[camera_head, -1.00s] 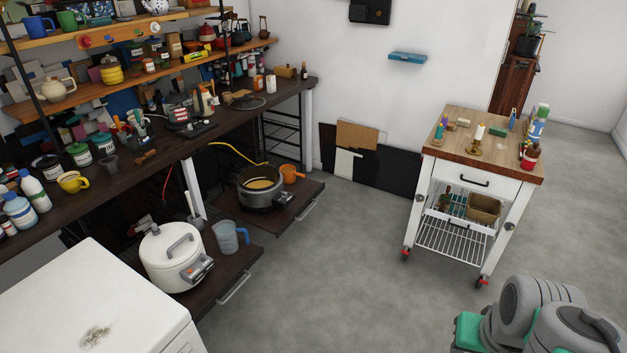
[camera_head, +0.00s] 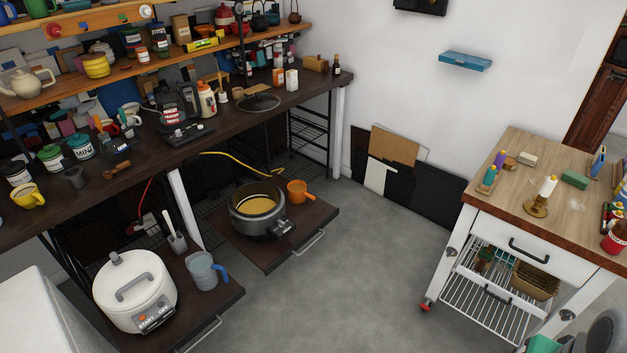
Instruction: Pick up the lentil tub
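I cannot tell for sure which item is the lentil tub, as most labels are too small to read. Several lidded tubs stand at the left of the dark counter: one with a dark lid (camera_head: 18,174), one with a green lid (camera_head: 51,159) and one with a teal lid (camera_head: 81,147). The teal-lidded one has lettering like "MINT". My gripper is not in view. Only small grey and green parts, probably of my arm, show at the bottom right corner.
A yellow mug (camera_head: 28,196) stands in front of the tubs. Below the counter, pull-out shelves hold a white cooker (camera_head: 134,292), a blue jug (camera_head: 203,272) and a dark pot (camera_head: 258,212). A wooden-topped trolley (camera_head: 520,165) stands right. The grey floor (camera_head: 330,290) between is clear.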

